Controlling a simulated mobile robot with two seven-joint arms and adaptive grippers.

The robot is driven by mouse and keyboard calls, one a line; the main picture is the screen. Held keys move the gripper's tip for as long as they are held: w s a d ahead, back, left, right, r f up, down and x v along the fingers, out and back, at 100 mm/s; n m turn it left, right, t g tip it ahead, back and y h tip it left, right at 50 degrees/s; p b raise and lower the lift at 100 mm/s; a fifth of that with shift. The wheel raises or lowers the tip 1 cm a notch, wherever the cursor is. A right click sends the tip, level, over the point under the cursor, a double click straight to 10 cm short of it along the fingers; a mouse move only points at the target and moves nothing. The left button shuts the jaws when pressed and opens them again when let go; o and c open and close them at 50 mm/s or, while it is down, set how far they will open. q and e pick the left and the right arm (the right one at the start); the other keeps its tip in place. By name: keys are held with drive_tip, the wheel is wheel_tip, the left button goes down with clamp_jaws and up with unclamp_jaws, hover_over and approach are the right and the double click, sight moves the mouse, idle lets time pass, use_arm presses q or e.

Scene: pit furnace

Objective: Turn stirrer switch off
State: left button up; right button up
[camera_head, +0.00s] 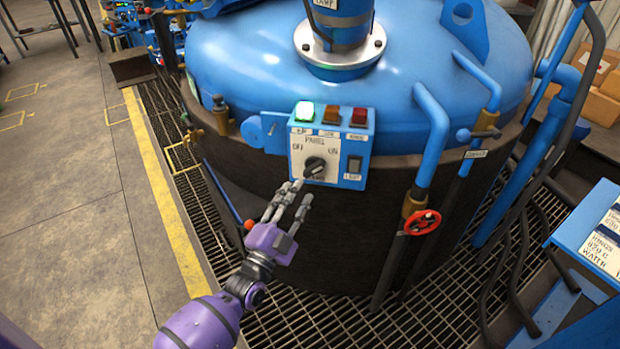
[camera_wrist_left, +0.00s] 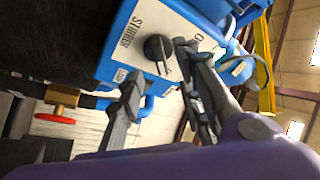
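The stirrer switch (camera_head: 315,167) is a black rotary knob on a white plate on the front of a blue control box (camera_head: 358,148). OFF is printed at its upper left and ON at its upper right. I cannot tell which its pointer faces. In the left wrist view the knob (camera_wrist_left: 158,48) sits by the word STIRRER, framed between the fingertips. My left gripper (camera_head: 298,193) is open and empty, just below and left of the knob, apart from it as far as I can tell. It also shows in the left wrist view (camera_wrist_left: 160,65). My right gripper is out of view.
A red valve wheel (camera_head: 422,222) and blue pipes stand to the right. Grating (camera_head: 320,315) surrounds the furnace.

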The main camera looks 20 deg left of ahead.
sight(312, 173)
use_arm(q)
drive_tip(key=x, duration=0.6)
drive_tip(key=shift+w+d+r, duration=0.15)
drive_tip(key=shift+w+d, duration=0.05)
drive_tip(key=shift+w, duration=0.1)
clamp_jaws()
